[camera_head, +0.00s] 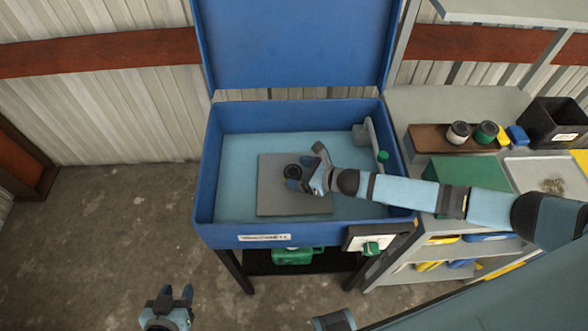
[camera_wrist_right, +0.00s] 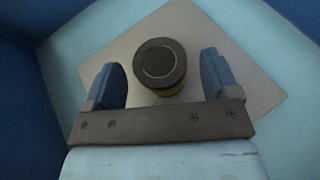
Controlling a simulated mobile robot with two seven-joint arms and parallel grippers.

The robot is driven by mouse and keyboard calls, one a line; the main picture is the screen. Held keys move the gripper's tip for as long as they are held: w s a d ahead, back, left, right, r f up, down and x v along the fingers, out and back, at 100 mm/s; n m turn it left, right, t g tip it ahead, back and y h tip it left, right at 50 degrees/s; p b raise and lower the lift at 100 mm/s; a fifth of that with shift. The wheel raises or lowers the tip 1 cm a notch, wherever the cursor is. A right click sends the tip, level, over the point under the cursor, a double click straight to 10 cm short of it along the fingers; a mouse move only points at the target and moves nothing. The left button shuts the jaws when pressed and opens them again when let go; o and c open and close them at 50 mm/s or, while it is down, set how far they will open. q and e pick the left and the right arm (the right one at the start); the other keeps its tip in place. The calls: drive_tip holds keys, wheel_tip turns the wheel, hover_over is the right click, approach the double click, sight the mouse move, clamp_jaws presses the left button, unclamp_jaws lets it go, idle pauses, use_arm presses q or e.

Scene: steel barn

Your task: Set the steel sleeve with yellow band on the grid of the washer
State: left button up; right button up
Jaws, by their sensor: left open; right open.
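The blue washer (camera_head: 207,172) stands with its lid up. A grey square plate, the grid (camera_head: 268,200), lies in its basin. The sleeve (camera_head: 293,171), dark on top, stands on the grid; in the right wrist view the sleeve (camera_wrist_right: 160,62) is upright with a yellow band low on its side. My right gripper (camera_head: 306,178) reaches into the basin from the right. In the right wrist view its open fingers (camera_wrist_right: 168,80) are on either side of the sleeve, with gaps. My left gripper (camera_head: 174,300) is open and empty, low over the floor in front of the washer.
A tap (camera_head: 372,140) rises at the basin's right side. The bench on the right holds a wooden board (camera_head: 430,139) with two cylinders, a green block (camera_head: 465,172), a black bin (camera_head: 553,122) and a tray (camera_head: 545,180). The floor at left is clear.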

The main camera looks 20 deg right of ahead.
drive_tip(key=p+v, duration=0.3)
drive_tip(key=v, duration=0.5)
drive_tip(key=shift+s+d+r, duration=0.1)
drive_tip(key=shift+s+r, duration=0.1)
drive_tip(key=shift+s, duration=0.05)
drive_tip(key=shift+s+d+r, duration=0.1)
drive_tip(key=shift+s+d, duration=0.15)
drive_tip(key=shift+s+d+r, duration=0.1)
drive_tip(key=shift+s+d, duration=0.05)
use_arm(q)
drive_tip(key=r, duration=0.4)
drive_tip(key=shift+s+a, duration=0.1)
drive_tip(key=shift+a, duration=0.2)
drive_tip(key=shift+d+r, duration=0.15)
drive_tip(key=shift+d, duration=0.05)
